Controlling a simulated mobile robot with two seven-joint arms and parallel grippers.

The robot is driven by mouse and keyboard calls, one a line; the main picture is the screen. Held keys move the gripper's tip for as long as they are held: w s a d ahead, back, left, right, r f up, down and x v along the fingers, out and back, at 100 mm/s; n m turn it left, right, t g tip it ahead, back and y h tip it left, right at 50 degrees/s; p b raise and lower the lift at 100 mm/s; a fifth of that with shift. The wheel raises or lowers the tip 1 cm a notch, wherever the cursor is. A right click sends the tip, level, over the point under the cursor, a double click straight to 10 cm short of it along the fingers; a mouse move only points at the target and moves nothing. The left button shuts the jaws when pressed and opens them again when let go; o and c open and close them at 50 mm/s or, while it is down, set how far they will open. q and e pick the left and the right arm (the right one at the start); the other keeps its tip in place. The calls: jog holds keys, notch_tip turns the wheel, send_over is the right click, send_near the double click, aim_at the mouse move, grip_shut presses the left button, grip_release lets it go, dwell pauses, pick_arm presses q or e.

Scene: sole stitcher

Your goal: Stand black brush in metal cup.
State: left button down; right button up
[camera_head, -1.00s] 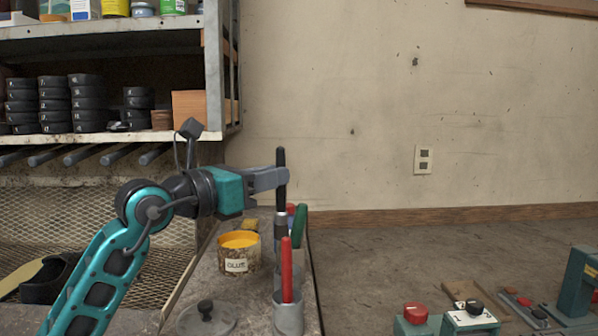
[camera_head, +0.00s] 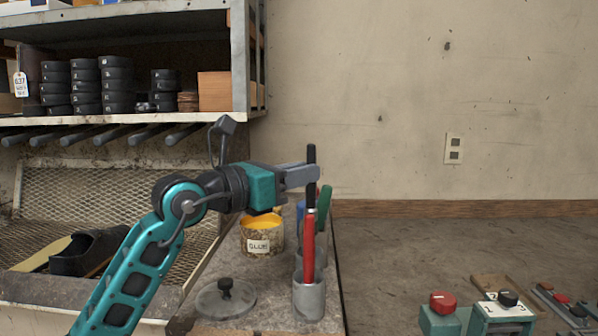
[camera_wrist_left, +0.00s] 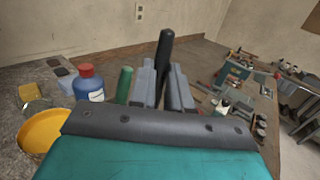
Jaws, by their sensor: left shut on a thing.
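My left gripper (camera_head: 309,174) is shut on the black brush (camera_head: 311,154), which it holds upright near the top of its handle. The black handle (camera_wrist_left: 165,52) also stands up between the fingers in the left wrist view. The brush's lower end is hidden behind a red handle (camera_head: 308,250) that stands in a grey cup (camera_head: 309,301) at the front of the bench. Another grey cup (camera_head: 299,258) shows partly just behind it. I cannot tell whether the brush's lower end is inside this rear cup or above it. My right gripper is out of view.
A green handle (camera_head: 324,206) stands close right of the held brush. A glue pot (camera_head: 262,246) stands to the left, and a round lid (camera_head: 226,301) lies in front of it. A blue bottle with a red cap (camera_wrist_left: 88,83) is nearby. A control box (camera_head: 440,319) stands lower right.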

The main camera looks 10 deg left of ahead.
pick_arm(q)
notch_tip(320, 180, down, 6)
jog(key=b, duration=0.5)
jog(key=shift+f, duration=0.15)
jog(key=shift+f+b, duration=0.35)
jog(key=shift+f, duration=0.2)
jog(key=c, duration=1)
grip_release()
jog(key=shift+s, duration=0.1)
send_near(305, 215)
jog(key=v, duration=0.4)
jog(key=shift+s, duration=0.15)
